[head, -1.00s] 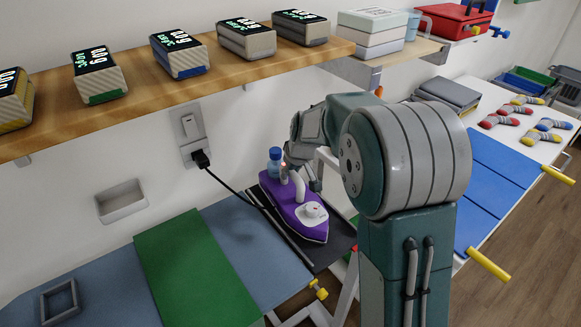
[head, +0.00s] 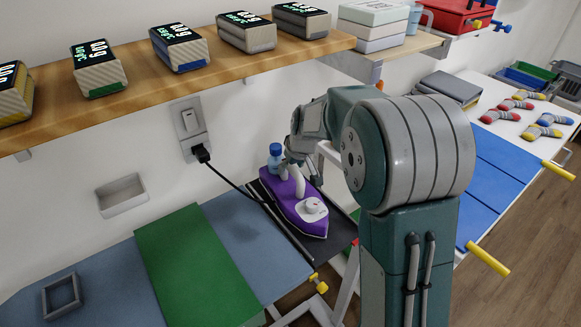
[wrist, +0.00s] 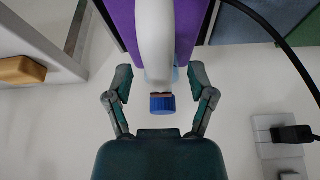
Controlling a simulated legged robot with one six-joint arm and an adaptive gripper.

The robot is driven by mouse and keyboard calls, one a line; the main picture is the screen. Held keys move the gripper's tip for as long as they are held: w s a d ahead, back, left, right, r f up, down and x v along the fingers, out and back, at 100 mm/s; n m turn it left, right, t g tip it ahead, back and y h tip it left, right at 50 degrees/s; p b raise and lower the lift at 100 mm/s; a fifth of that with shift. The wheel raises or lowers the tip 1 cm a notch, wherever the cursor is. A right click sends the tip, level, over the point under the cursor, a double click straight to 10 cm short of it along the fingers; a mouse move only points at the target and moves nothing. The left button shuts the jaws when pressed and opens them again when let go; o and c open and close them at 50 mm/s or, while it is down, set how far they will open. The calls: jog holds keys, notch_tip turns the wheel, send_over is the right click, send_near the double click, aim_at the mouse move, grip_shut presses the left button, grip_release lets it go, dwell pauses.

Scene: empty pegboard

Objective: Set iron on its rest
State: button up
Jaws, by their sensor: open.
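The purple iron (head: 297,210) with a white dial lies flat on a dark pad (head: 335,245) at the right end of the ironing board. Its white handle (wrist: 154,45) fills the upper middle of the wrist view. My gripper (wrist: 160,80) is open, with one finger on each side of the handle; I cannot tell whether either touches it. In the head view my gripper (head: 297,160) is at the iron's rear end, partly covered by my arm. No separate upright rest is clearly visible.
A black cord (head: 235,187) runs from the wall socket (head: 190,130) towards the iron. A green cloth (head: 195,265) lies on the blue-grey board (head: 250,235). Socks (head: 535,132) lie on the right table.

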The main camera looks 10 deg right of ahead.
jog(key=v, duration=1)
jog(key=shift+w, duration=0.1)
jog(key=s+r+m, duration=0.1)
jog(key=s+r, duration=0.2)
jog(key=s, duration=0.5)
jog(key=s+r+m, duration=0.1)
jog(key=s+r, duration=0.2)
jog(key=s, duration=0.5)
jog(key=s+f+m+t+h, duration=0.1)
jog(key=s+f, duration=0.2)
jog(key=s, duration=1)
jog(key=shift+s+a+m, duration=0.15)
jog(key=shift+a+m, duration=0.25)
